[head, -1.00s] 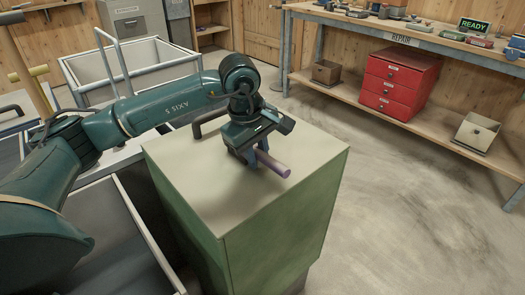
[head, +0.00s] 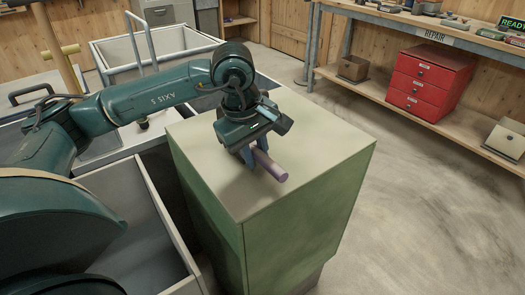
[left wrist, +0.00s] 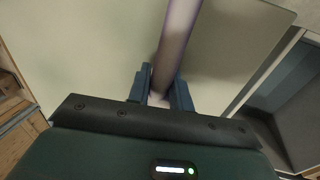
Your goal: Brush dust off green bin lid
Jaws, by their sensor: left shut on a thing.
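The green bin (head: 300,235) stands in the middle of the head view, with a flat beige lid (head: 320,140). My left gripper (head: 252,158) is over the lid, shut on a purple cylindrical handle (head: 271,166). The handle slants toward the front right, low over the lid. In the left wrist view the handle (left wrist: 177,40) sits between the blue fingers of the gripper (left wrist: 160,88) and runs away across the lid (left wrist: 90,50). I see no bristles, and cannot tell whether the held thing touches the lid. No dust stands out. My right gripper is out of view.
A grey open container (head: 150,225) stands close to the bin's left. A grey cart (head: 115,50) is behind. A repair bench with a red drawer unit (head: 430,78) stands at the back right. The floor (head: 430,200) right of the bin is clear.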

